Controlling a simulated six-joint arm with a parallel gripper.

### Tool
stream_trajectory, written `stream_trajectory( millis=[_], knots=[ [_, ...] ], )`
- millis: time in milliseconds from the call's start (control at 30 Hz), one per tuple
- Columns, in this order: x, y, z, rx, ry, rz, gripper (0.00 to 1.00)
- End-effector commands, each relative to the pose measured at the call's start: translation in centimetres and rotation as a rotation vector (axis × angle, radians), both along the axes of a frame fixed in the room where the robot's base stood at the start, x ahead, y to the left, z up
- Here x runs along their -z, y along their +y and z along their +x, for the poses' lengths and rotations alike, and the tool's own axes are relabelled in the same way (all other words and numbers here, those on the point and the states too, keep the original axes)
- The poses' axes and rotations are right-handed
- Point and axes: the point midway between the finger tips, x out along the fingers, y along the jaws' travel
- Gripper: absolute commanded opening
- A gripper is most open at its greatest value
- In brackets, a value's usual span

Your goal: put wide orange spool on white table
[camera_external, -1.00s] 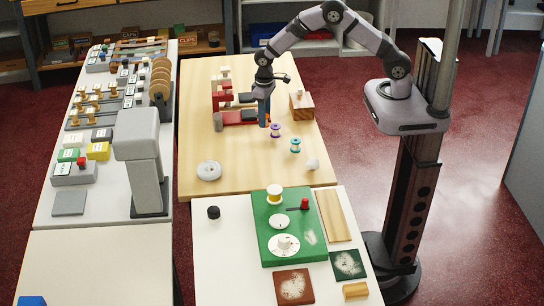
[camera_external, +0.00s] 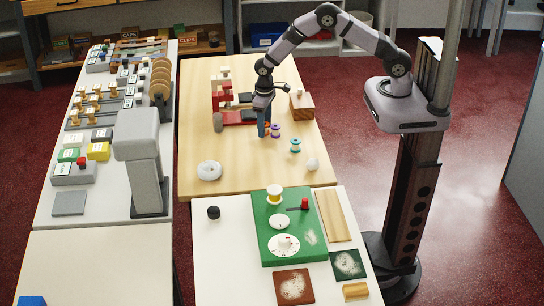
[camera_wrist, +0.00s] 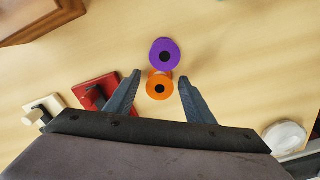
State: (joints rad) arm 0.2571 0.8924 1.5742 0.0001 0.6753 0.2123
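The orange spool (camera_wrist: 152,93) stands upright on the wooden table, between the fingertips of my gripper (camera_wrist: 160,82) in the wrist view. The fingers are spread, with a gap on each side of it. In the external view my gripper (camera_external: 263,130) is low over the wooden table, and the orange spool (camera_external: 267,126) is mostly hidden behind its fingers. A purple spool (camera_wrist: 165,43) stands right beside the orange one; it also shows in the external view (camera_external: 276,130). The white table (camera_external: 225,260) is at the front, below the wooden table.
A teal spool (camera_external: 295,145) and a white knob-like object (camera_external: 312,164) stand to the right on the wooden table (camera_external: 240,170). A red device (camera_external: 236,117) is close on the left. On the white table are a green board (camera_external: 262,225) and a black cap (camera_external: 213,212); its left front is clear.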

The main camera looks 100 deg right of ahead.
Motion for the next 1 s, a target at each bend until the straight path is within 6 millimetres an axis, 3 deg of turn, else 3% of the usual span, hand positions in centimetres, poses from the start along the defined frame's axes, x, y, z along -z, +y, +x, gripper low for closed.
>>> stream_trajectory(
  millis=[333, 467, 1000],
  knots=[
    [-0.6, 0.0, 0.1, 0.0, -0.002, -0.001, 0.49],
    [-1.8, 0.0, 0.1, 0.0, -0.003, 0.0, 0.49],
    [-10.6, 0.0, 0.1, 0.0, -0.003, 0.0, 0.49]
  ],
)
